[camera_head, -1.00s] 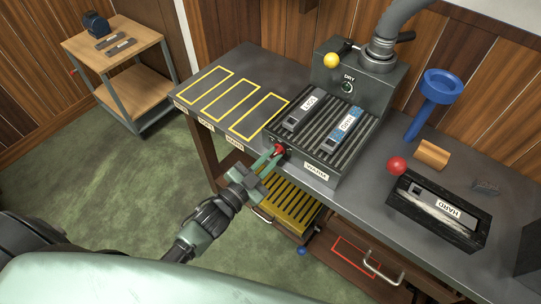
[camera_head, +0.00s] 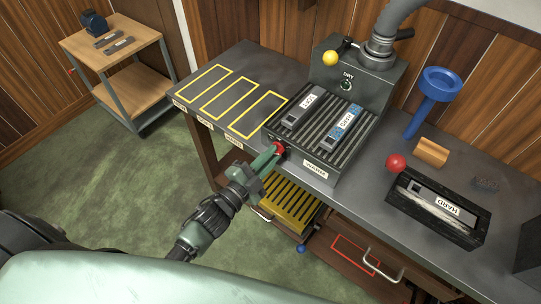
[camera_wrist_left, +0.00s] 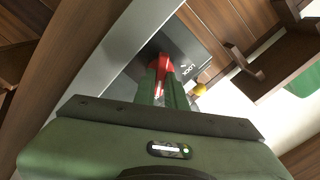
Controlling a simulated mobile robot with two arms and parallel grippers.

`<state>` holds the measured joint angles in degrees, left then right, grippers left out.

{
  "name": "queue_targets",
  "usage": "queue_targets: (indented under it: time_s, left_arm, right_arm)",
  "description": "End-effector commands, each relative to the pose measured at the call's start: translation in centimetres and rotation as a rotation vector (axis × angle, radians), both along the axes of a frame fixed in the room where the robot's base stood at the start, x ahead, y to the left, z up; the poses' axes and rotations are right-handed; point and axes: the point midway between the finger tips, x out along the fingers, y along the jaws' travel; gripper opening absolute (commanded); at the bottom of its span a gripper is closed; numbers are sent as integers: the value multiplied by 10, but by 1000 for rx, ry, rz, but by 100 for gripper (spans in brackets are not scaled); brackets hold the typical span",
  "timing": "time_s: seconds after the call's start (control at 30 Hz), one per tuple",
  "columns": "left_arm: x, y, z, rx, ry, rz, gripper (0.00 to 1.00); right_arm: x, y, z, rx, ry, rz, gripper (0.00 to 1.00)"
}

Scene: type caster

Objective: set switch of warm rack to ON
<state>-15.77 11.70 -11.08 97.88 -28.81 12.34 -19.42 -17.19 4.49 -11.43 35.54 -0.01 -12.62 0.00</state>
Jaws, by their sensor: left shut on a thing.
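The warm rack (camera_head: 318,148) is a dark ribbed block on the grey bench, with a white label on its front face. Its red switch (camera_head: 278,148) sits at the front left corner. My left gripper (camera_head: 273,154) has its green fingers closed on the red switch. The left wrist view shows the fingers (camera_wrist_left: 164,85) shut around the red switch (camera_wrist_left: 160,62), with the labelled dark face behind it. The fingers hide part of the switch, and I cannot read its setting. My right gripper is not in view.
Two labelled bars (camera_head: 346,122) lie on the rack. A dry unit (camera_head: 350,75) with a yellow knob stands behind. A black tray (camera_head: 424,222) with a red ball is at right. An open drawer with a yellow grate (camera_head: 288,203) lies below my left gripper.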

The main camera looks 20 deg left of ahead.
Motion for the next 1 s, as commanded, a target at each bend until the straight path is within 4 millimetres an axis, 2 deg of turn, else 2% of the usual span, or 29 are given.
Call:
queue_targets:
  time_s: [0.3,0.33,0.4,0.77,1.0]
  left_arm:
    - [0,0,0,6,-1,-1,0]
    - [0,0,0,6,-1,-1,20]
    - [0,0,0,6,-1,-1,34]
    - [-4,2,-1,3,0,0,34]
    - [-40,14,-3,4,3,-1,34]
  right_arm:
    - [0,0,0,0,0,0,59]
    - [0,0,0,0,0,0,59]
    - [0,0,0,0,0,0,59]
    - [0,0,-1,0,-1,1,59]
    - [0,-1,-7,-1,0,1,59]
